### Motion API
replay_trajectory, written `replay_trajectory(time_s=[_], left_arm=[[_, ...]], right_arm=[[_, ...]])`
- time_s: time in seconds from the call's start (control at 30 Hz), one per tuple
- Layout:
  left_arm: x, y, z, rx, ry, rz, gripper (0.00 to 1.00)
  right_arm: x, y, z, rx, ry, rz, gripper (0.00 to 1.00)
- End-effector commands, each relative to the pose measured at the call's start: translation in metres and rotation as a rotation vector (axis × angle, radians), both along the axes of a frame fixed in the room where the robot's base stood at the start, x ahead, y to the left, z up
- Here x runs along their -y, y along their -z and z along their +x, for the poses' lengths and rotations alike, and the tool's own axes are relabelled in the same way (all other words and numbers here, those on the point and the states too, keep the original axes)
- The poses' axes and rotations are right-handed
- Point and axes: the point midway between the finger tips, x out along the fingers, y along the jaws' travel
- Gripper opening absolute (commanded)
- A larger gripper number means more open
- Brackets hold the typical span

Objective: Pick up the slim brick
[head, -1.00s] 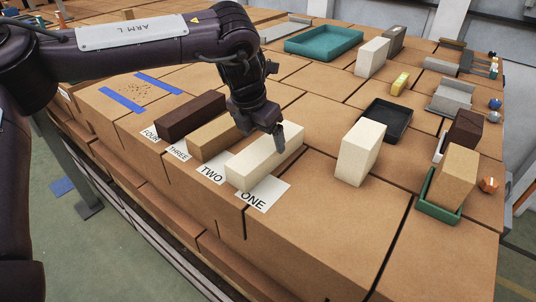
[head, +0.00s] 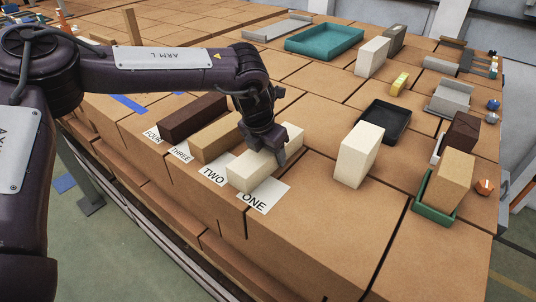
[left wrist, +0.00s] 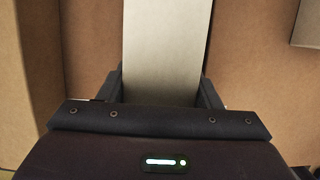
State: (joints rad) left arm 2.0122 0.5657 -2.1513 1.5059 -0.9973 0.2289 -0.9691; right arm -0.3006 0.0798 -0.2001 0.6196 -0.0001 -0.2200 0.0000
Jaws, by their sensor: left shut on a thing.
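A long, slim cream brick (head: 246,175) lies flat at the near edge of the brick-block table, beside the paper labels ONE (head: 254,203) and TWO (head: 213,175). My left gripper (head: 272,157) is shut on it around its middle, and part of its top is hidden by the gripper. It looks still at rest on the table. In the left wrist view the brick (left wrist: 165,50) runs straight up between the two fingers (left wrist: 164,88). My right gripper is not in view.
A tan brick (head: 217,138) and a dark brown brick (head: 192,118) lie left of it. An upright cream brick (head: 360,155), a black tray (head: 384,122) and a tan brick (head: 449,182) in a green tray (head: 434,214) stand to the right. A teal tray (head: 324,42) is behind.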

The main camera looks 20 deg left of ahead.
Motion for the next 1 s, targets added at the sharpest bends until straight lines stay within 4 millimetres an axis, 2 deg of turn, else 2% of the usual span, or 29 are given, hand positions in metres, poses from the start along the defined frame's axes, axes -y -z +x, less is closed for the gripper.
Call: replay_trajectory(time_s=[0.03,0.2,0.47,0.67,0.87,1.0], left_arm=[[0.0,0.0,0.0,0.001,0.0,0.0,0.38],[0.0,0.0,0.0,0.001,-0.001,-0.001,0.16],[0.0,-0.003,0.001,0.005,-0.001,-0.002,0.15],[0.001,-0.014,0.002,0.007,0.0,-0.003,0.15],[0.001,-0.046,0.003,0.01,-0.001,-0.003,0.15],[0.001,-0.084,0.002,0.011,-0.001,-0.004,0.15]], right_arm=[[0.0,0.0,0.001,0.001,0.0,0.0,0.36],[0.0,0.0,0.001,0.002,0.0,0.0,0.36],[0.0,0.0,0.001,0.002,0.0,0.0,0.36],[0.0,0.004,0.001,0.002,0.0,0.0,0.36],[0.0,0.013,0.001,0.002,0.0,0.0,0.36],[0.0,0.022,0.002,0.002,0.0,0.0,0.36]])
